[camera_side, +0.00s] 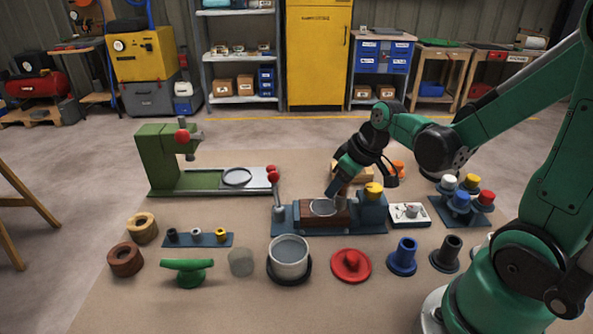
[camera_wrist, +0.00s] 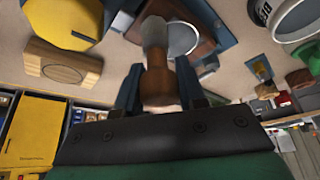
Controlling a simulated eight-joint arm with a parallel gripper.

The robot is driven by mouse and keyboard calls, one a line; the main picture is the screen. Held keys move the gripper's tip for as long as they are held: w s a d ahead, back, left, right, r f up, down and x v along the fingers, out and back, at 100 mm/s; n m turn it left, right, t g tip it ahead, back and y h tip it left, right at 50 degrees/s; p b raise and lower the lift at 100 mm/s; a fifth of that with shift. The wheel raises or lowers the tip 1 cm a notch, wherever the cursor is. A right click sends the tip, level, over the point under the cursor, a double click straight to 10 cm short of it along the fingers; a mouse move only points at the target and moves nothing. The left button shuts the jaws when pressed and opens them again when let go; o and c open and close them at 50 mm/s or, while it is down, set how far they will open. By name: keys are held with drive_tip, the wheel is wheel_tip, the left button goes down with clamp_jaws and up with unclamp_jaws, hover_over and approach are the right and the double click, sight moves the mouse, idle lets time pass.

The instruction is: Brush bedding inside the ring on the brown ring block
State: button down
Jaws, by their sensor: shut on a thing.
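My gripper (camera_wrist: 159,82) is shut on a brush (camera_wrist: 158,58) with a brown handle and a pale grey head. In the side view my gripper (camera_side: 352,168) is low, tilted over the brown ring block (camera_side: 341,216), with the grey brush head (camera_side: 333,188) pointing down at its ring. The block sits in a blue fixture (camera_side: 372,212), with a pale ring (camera_side: 323,207) on its top. In the wrist view the brush head overlaps the left edge of the ring (camera_wrist: 184,37) on the brown block (camera_wrist: 208,20). I cannot tell whether the bristles touch.
A yellow knob (camera_side: 373,190) and a red-knobbed lever (camera_side: 277,186) flank the block. A green press (camera_side: 160,165) stands at left and a white switch box (camera_side: 410,215) at right. A grey pot (camera_side: 289,262), red lid (camera_side: 351,265) and blue flanged bush (camera_side: 403,258) stand in front.

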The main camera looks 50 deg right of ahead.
drive_tip(key=shift+r, duration=4)
